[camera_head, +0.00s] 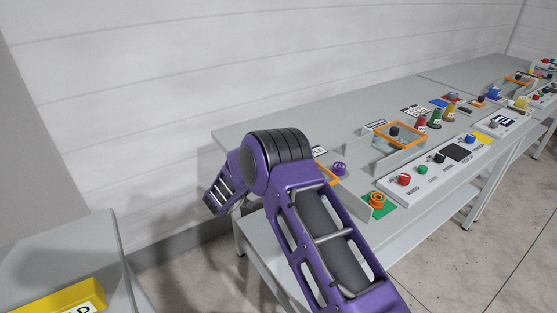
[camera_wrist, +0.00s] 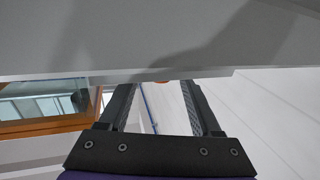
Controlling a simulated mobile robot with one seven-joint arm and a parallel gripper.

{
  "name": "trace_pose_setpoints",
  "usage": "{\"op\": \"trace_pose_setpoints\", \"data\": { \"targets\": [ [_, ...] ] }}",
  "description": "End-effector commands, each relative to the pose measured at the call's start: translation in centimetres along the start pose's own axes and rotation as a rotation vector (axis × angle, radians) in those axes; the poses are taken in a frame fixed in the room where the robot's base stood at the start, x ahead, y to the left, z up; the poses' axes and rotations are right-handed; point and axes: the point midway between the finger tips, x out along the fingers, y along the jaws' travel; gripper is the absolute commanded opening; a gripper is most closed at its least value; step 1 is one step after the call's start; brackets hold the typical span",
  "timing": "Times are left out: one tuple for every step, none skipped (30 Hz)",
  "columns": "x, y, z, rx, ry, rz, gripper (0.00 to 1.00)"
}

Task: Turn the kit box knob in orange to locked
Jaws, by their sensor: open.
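An orange round knob (camera_head: 376,199) sits on a green plate (camera_head: 381,212) near the front left of the table. I cannot read its locked or unlocked setting. An orange-framed clear box (camera_head: 401,145) with a black knob (camera_head: 394,131) stands farther back. Another orange-framed box (camera_head: 329,177) is mostly hidden behind my purple arm. In the wrist view, my gripper (camera_wrist: 159,88) is open, with nothing seen between its fingers. An orange frame (camera_wrist: 45,127) is to the left. My gripper is not discernible in the head view.
A purple knob (camera_head: 340,168) stands beside the hidden box. A control panel (camera_head: 455,155) with red, green and black knobs runs along the table's front edge. Several coloured spools (camera_head: 435,118) stand behind. A yellow item (camera_head: 62,299) lies on a separate grey surface at lower left.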

Motion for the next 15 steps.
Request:
{"op": "trace_pose_setpoints", "data": {
  "targets": [
    [0.6,0.0,0.0,0.001,0.0,0.001,0.65],
    [0.9,0.0,0.0,0.0,0.0,0.0,0.65],
    [1.1,0.0,0.0,0.0,0.0,0.0,0.65],
    [1.3,0.0,0.0,0.0,0.001,-0.001,0.65],
    [1.4,0.0,0.0,0.0,0.001,-0.001,0.65],
    [1.5,0.0,0.0,0.001,0.001,-0.001,0.65],
    [1.6,0.0,0.0,0.001,0.001,-0.001,0.65],
    [1.6,0.0,-0.1,0.001,0.001,-0.001,0.65],
    [1.7,0.0,-0.1,0.0,0.001,-0.001,0.65],
    [1.7,0.0,-0.1,0.0,0.001,-0.001,0.65],
    [1.7,0.0,-0.1,0.0,0.001,-0.001,0.65],
    [1.7,0.0,-0.1,0.0,0.001,-0.001,0.65],
    [1.7,0.0,-0.1,0.0,0.001,-0.001,0.65],
    [1.6,0.0,-0.1,0.0,0.001,-0.001,0.65],
    [1.6,0.0,-0.1,0.0,0.001,-0.001,0.6]
  ]
}}
